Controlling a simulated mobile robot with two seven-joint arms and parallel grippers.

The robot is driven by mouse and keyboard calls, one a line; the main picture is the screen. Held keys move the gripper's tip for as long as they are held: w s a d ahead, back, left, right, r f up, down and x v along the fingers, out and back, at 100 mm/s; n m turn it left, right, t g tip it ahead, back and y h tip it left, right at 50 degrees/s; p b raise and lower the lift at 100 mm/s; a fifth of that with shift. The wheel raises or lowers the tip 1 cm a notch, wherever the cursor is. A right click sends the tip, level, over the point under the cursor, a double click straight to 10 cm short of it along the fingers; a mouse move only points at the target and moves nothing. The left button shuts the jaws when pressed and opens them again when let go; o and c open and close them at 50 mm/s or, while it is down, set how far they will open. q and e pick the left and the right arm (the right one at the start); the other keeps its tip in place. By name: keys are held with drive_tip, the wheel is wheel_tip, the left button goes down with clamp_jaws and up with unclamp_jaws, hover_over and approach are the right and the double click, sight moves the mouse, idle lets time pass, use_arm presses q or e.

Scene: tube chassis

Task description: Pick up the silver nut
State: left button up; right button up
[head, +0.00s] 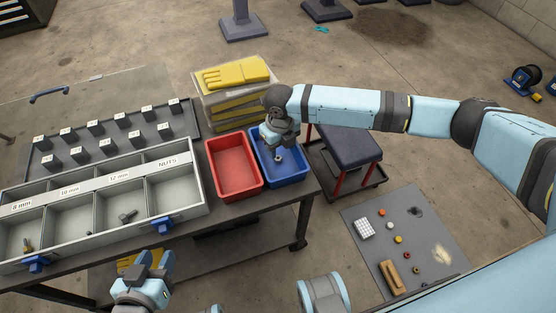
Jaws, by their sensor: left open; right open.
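A small silver nut (278,158) shows in the blue bin (305,165), just below the tips of my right gripper (278,147). My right gripper reaches in over the bin with its open jaws pointing down; I cannot tell whether it touches the nut. Part of the bin's floor is hidden behind this gripper. My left gripper (152,262) is open and empty in front of the bench's near edge, far from the nut.
A red bin (233,171) stands left of the blue bin and looks empty. A grey divided tray (101,183) holds a bolt (128,216) and other small parts; its NUTS compartment looks empty. Yellow gloves (237,73) lie on a box behind the bins.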

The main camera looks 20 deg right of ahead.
sight(278, 156)
drive_tip(key=f, duration=0.1)
drive_tip(key=f+b, duration=0.1)
drive_tip(key=f, duration=0.2)
drive_tip(key=shift+w+a+f+b, duration=0.15)
drive_tip(key=shift+w+f+b, duration=0.2)
drive_tip(key=shift+b, duration=0.05)
drive_tip(key=shift+f, duration=0.2)
use_arm(q)
drive_tip(key=r, duration=0.1)
drive_tip(key=w+d+r+t, duration=0.1)
drive_tip(key=r+t+h, duration=0.1)
drive_tip(key=shift+w+d+r, duration=0.3)
drive_tip(key=shift+w+d, duration=0.05)
drive_tip(key=shift+d, duration=0.05)
use_arm(e)
drive_tip(key=shift+c, duration=0.2)
use_arm(q)
drive_tip(key=shift+f, duration=0.1)
use_arm(e)
clamp_jaws()
